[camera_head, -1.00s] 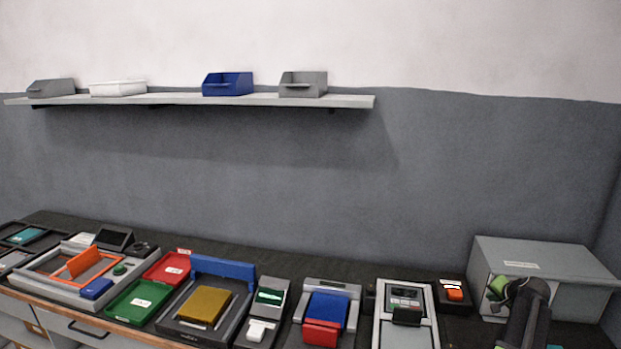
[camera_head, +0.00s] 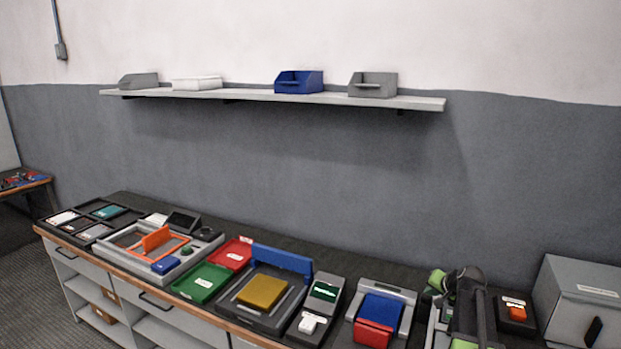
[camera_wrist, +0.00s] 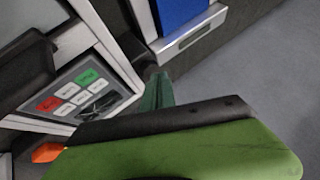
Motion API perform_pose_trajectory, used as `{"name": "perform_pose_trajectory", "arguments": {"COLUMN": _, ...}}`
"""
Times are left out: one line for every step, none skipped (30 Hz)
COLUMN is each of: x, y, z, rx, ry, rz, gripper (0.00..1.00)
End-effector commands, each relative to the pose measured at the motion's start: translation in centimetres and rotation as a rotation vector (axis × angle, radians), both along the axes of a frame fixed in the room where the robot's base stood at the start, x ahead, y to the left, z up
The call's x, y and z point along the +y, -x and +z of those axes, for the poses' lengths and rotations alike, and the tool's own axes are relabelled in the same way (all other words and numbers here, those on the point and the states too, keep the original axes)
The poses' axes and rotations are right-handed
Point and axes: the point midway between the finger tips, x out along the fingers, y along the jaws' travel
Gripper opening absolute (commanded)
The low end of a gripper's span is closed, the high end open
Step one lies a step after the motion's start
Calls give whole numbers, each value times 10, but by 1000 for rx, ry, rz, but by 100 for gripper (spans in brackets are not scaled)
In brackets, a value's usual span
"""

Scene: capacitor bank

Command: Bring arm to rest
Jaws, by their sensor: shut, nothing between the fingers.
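My arm (camera_head: 478,310) rises at the lower right of the head view, in front of a light-framed device and beside the grey box. My gripper (camera_wrist: 157,92) shows in the wrist view as green and black parts pointing down at the bench's front side. It is shut with nothing held. A keypad panel (camera_wrist: 88,92) with red, green and white buttons lies to the left of it, and a blue part (camera_wrist: 180,14) lies beyond it. Whether the fingertips touch anything is not clear.
The grey box (camera_head: 585,300) stands right of my arm. An orange-topped unit (camera_head: 516,313) sits between them. The blue and red unit (camera_head: 380,310) and several trays fill the bench leftward. A shelf (camera_head: 250,96) with bins hangs above. Floor (camera_head: 40,290) shows clear at lower left.

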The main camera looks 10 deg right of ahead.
Motion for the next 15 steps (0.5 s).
{"name": "perform_pose_trajectory", "arguments": {"x": 49, "y": -12, "z": -3, "rx": 20, "ry": 6, "rz": 70, "gripper": 0}}
{"name": "perform_pose_trajectory", "arguments": {"x": 75, "y": -17, "z": -6, "rx": 35, "ry": 11, "rz": 110, "gripper": 0}}
{"name": "perform_pose_trajectory", "arguments": {"x": 110, "y": -22, "z": -9, "rx": 55, "ry": 18, "rz": 164, "gripper": 0}}
{"name": "perform_pose_trajectory", "arguments": {"x": 137, "y": -24, "z": -12, "rx": 74, "ry": 24, "rz": 205, "gripper": 0}}
{"name": "perform_pose_trajectory", "arguments": {"x": 163, "y": -24, "z": -14, "rx": 92, "ry": 31, "rz": 246, "gripper": 0}}
{"name": "perform_pose_trajectory", "arguments": {"x": 199, "y": -23, "z": -18, "rx": 119, "ry": 41, "rz": 303, "gripper": 0}}
{"name": "perform_pose_trajectory", "arguments": {"x": 224, "y": -20, "z": -21, "rx": 141, "ry": 51, "rz": 344, "gripper": 0}}
{"name": "perform_pose_trajectory", "arguments": {"x": 249, "y": -16, "z": -25, "rx": 164, "ry": 61, "rz": 387, "gripper": 0}}
{"name": "perform_pose_trajectory", "arguments": {"x": 282, "y": -8, "z": -29, "rx": 196, "ry": 75, "rz": 443, "gripper": 0}}
{"name": "perform_pose_trajectory", "arguments": {"x": 305, "y": -1, "z": -32, "rx": 222, "ry": 89, "rz": 484, "gripper": 0}}
{"name": "perform_pose_trajectory", "arguments": {"x": 326, "y": 8, "z": -36, "rx": 248, "ry": 102, "rz": 525, "gripper": 0}}
{"name": "perform_pose_trajectory", "arguments": {"x": 353, "y": 22, "z": -40, "rx": 287, "ry": 121, "rz": 576, "gripper": 0}}
{"name": "perform_pose_trajectory", "arguments": {"x": 370, "y": 33, "z": -44, "rx": 318, "ry": 137, "rz": 614, "gripper": 0}}
{"name": "perform_pose_trajectory", "arguments": {"x": 386, "y": 46, "z": -47, "rx": 351, "ry": 154, "rz": 650, "gripper": 0}}
{"name": "perform_pose_trajectory", "arguments": {"x": 402, "y": 64, "z": -51, "rx": 397, "ry": 178, "rz": 692, "gripper": 0}}
